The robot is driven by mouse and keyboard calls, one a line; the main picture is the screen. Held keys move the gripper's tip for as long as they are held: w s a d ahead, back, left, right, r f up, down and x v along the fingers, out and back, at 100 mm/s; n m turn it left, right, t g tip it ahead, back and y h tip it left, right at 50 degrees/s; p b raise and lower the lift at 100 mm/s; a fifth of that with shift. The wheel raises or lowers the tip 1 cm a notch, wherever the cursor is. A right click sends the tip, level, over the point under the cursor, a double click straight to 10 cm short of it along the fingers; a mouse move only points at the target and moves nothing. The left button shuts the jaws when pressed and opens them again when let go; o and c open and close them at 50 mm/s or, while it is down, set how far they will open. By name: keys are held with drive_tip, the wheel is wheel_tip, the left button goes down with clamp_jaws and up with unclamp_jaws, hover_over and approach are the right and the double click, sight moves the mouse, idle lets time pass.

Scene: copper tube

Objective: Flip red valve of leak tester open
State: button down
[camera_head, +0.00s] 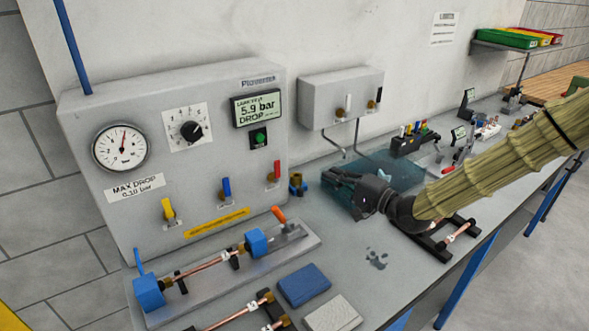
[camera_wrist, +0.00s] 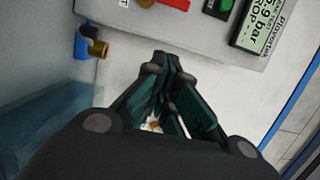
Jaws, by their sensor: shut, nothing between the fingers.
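The leak tester (camera_head: 215,165) is a large grey box against the wall at the left. Its red valve (camera_head: 275,168) sits at the lower right of its front, with the lever upright in the head view. The red lever also shows, partly cut off, at the top edge of the wrist view (camera_wrist: 175,4). My gripper (camera_head: 333,176) is shut and empty, to the right of the red valve and apart from it. In the wrist view its closed fingertips (camera_wrist: 166,58) lie just below the tester's lower edge.
A yellow valve (camera_head: 168,209) and a blue valve (camera_head: 227,189) are left of the red one. A blue and brass fitting (camera_head: 297,184) stands between tester and gripper. A clamped copper tube (camera_head: 207,263) with an orange-handled clamp (camera_head: 279,214) lies in front. A teal translucent tank (camera_head: 390,176) is behind my gripper.

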sight(278, 173)
drive_tip(key=w+a+p, duration=0.1)
drive_tip(key=w+a, duration=0.1)
drive_tip(key=a, duration=0.1)
drive_tip(key=w+a+p, duration=0.1)
drive_tip(key=a+p, duration=0.1)
drive_tip(key=a, duration=0.1)
drive_tip(key=w+a+p, duration=0.1)
drive_tip(key=w+a, duration=0.1)
drive_tip(key=a, duration=0.1)
drive_tip(key=shift+w+a+r+p, duration=0.1)
drive_tip(key=shift+w+a+p, duration=0.2)
drive_tip(key=shift+a+p, duration=0.1)
drive_tip(key=shift+s+a, duration=0.2)
drive_tip(key=shift+a, duration=0.15)
drive_tip(key=shift+w, duration=0.1)
